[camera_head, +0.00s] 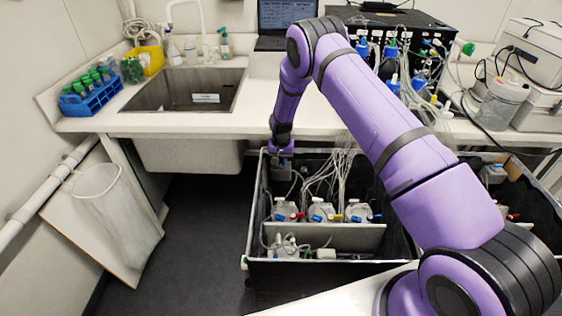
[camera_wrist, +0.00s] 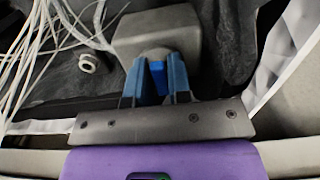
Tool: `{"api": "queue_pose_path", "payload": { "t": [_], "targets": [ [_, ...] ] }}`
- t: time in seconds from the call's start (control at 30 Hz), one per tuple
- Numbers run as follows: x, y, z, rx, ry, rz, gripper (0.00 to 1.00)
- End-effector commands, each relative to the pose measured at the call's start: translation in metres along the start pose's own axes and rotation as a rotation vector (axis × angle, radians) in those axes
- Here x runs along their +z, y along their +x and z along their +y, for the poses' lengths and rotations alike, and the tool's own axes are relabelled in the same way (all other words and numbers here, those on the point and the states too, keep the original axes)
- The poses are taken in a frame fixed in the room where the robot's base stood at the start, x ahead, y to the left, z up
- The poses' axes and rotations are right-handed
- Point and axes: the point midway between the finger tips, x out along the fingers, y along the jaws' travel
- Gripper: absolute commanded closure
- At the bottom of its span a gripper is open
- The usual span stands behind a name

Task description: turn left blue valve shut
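In the wrist view, the blue valve (camera_wrist: 158,78) is a small bright blue handle at the front of a grey block (camera_wrist: 158,28). My gripper's two darker blue fingers (camera_wrist: 156,80) stand on either side of the handle, with no clear gap between them and it. The gripper looks shut on the handle, whose angle is hard to read. In the head view, my gripper (camera_head: 281,152) reaches down to the back left corner of the black-lined bin, over the grey block (camera_head: 280,172). The valve itself is hidden there.
The bin (camera_head: 315,261) holds several bottles (camera_head: 322,210) with coloured caps and many thin pale tubes (camera_head: 338,175), close to my gripper's side. A second grey block (camera_head: 493,172) sits at the bin's back right. The sink counter (camera_head: 180,122) borders the bin's back.

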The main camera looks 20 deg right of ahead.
Motion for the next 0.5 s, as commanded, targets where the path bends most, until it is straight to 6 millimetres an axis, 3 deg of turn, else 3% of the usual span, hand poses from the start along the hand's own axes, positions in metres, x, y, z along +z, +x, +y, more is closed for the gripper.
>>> {"api": "queue_pose_path", "payload": {
  "t": [0.03,0.07,0.5],
  "targets": [
    [0.0001,-0.0001,0.0,0.0,0.0,0.0,0.93],
    [0.0001,-0.0001,0.0,0.0,0.0,0.0,1.0],
    [0.0005,-0.0002,-0.0012,0.0,0.076,-0.001,1.0]
  ]
}}
